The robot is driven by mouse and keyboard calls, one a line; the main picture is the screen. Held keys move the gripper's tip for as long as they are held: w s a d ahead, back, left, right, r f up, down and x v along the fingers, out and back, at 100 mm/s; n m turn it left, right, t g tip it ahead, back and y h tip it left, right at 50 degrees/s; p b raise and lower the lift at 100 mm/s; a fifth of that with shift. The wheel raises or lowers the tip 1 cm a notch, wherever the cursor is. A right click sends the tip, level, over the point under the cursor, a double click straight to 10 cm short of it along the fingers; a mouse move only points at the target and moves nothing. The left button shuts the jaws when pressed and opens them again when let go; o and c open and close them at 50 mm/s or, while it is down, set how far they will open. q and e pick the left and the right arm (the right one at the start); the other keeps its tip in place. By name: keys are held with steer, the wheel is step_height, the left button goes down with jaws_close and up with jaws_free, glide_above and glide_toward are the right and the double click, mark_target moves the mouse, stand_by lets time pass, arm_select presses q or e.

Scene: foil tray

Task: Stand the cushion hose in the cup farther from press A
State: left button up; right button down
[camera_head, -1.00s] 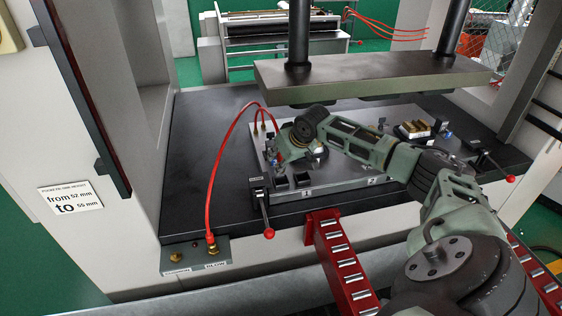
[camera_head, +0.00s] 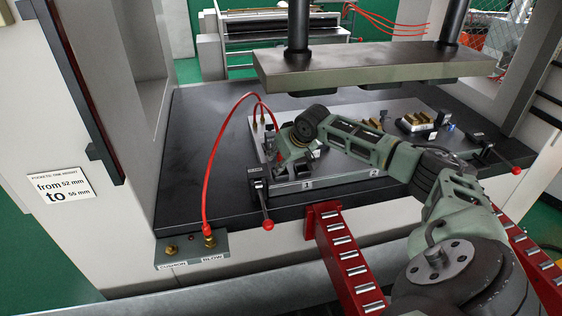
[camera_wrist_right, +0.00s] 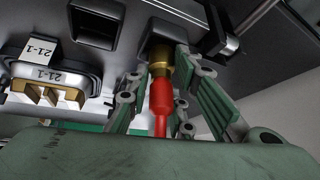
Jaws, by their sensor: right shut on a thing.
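My right gripper (camera_head: 287,160) is over the front left of the grey die plate, low near its surface. In the wrist view, its green fingers (camera_wrist_right: 160,105) are shut on the red hose (camera_wrist_right: 161,100), which has a brass end (camera_wrist_right: 160,62). The brass end is at a dark square cup (camera_wrist_right: 158,32); I cannot tell how far it is inside. A second dark square cup (camera_wrist_right: 95,22) is left of it and empty. In the head view the gripper hides the cups. The cushion fitting (camera_head: 171,249) is bare. My left gripper is not in view.
Another red hose (camera_head: 207,165) arches from the blow fitting (camera_head: 209,238) to the plate's back. A block labelled 21-1 (camera_wrist_right: 60,75) stands left of the fingers. A red-knobbed lever (camera_head: 267,224) is in front. The press's upper plate (camera_head: 370,65) hangs above.

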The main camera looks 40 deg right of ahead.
steer(key=shift+s+a+f, duration=0.15)
steer(key=shift+s+f, duration=0.1)
steer(key=shift+f, duration=0.3)
steer(key=shift+s+a+f, duration=0.15)
steer(key=shift+s+f, duration=0.05)
steer(key=shift+f, duration=0.3)
steer(key=c, duration=1.8)
jaws_free()
steer(key=o, duration=0.3)
steer(key=shift+w+a+f, duration=0.1)
steer(key=shift+w+f, duration=0.05)
steer(key=shift+w, duration=0.1)
steer(key=shift+o, duration=0.2)
steer(key=shift+w, duration=0.15)
steer(key=shift+s+d, duration=0.25)
steer(key=shift+d, duration=0.05)
steer(key=shift+s+r, duration=0.15)
steer(key=shift+r, duration=0.25)
steer(key=v, duration=1.1)
steer(key=shift+r, duration=0.55)
